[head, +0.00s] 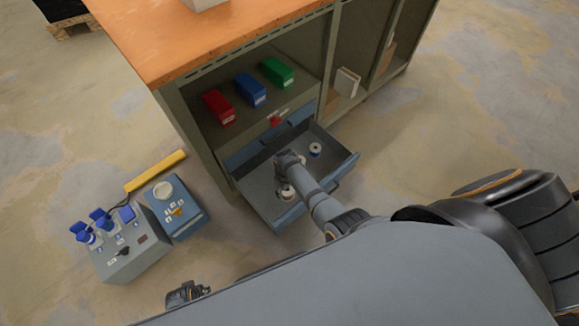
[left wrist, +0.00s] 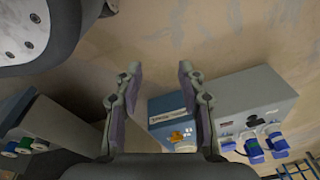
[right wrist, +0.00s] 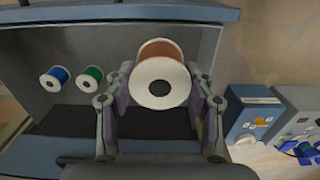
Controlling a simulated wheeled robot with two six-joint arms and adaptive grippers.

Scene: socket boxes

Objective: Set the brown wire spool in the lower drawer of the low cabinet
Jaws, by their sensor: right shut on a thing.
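The brown wire spool (right wrist: 160,50), with white flanges, is between the fingers of my right gripper (right wrist: 160,78), which is shut on it. In the head view, the open lower drawer (head: 342,170) of the low cabinet (head: 191,128) lies under my right wrist. A white spool end (head: 287,192) shows there beside my wrist. I cannot tell whether the brown spool touches the drawer floor. A blue spool (right wrist: 54,80) and a green spool (right wrist: 90,79) stand in the drawer, left of the brown one. My left gripper (left wrist: 157,70) is open and empty, outside the drawer.
Red (head: 218,107), blue (head: 251,90) and green (head: 278,71) boxes sit on the shelf above. A closed drawer (head: 257,149) lies above the open one. A grey socket box (head: 130,249), a blue box (head: 187,222) and a yellow bar (head: 156,170) are left of the cabinet. Floor at right is clear.

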